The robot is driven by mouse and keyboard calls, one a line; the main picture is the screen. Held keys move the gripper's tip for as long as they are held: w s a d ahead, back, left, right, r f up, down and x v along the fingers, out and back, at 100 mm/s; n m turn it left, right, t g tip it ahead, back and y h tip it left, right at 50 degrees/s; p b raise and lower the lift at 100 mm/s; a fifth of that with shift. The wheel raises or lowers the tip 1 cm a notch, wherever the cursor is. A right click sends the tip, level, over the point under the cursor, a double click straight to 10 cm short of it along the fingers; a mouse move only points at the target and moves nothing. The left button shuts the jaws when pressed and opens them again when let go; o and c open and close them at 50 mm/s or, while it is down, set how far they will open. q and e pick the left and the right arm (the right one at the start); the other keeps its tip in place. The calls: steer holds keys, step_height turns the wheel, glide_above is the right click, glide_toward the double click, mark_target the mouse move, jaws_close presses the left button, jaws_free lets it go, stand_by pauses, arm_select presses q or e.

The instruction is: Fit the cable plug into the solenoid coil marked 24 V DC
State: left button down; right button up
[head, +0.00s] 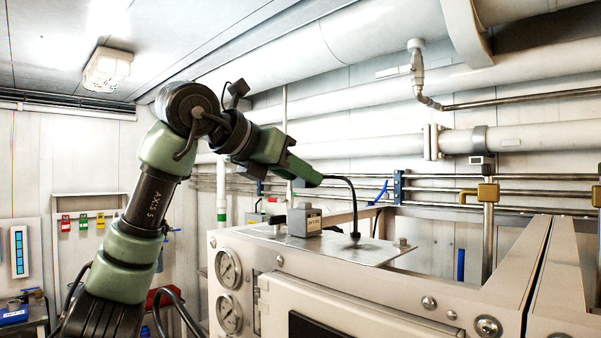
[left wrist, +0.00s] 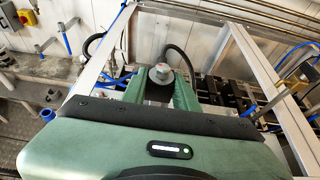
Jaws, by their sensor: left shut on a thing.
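My left gripper (head: 316,180) is shut on the cable plug, above the metal plate (head: 385,252). The fingers hide the plug in the head view. In the left wrist view the grey plug (left wrist: 160,77) shows between the green fingers. Its black cable (head: 352,192) arches from the fingertips down to a black fitting (head: 355,239) on the plate. A grey block with a pale label (head: 308,222), which looks like a solenoid coil, stands on the plate below the gripper, apart from it. The label is too small to read surely. My right gripper is not in view.
The plate lies on top of a cream cabinet (head: 370,320) with two pressure gauges (head: 228,268). A dark part (head: 280,228) sits left of the block, and a small knob (head: 403,242) stands at the plate's right end. Pipes (head: 510,140) run along the wall behind.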

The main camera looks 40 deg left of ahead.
mark_target(300, 209)
arm_select(q)
steer(key=shift+f+b, duration=0.35)
steer(key=shift+f, duration=0.45)
steer(key=shift+p, duration=0.7)
stand_by(0.9)
steer(key=shift+f+b, duration=0.9)
steer(key=shift+f, duration=0.25)
steer(key=c, duration=1)
jaws_free()
steer(key=shift+s+r, duration=0.1)
steer(key=shift+s, duration=0.05)
steer(key=v, duration=0.7)
steer(key=shift+s+b, duration=0.25)
steer(key=shift+b, duration=0.15)
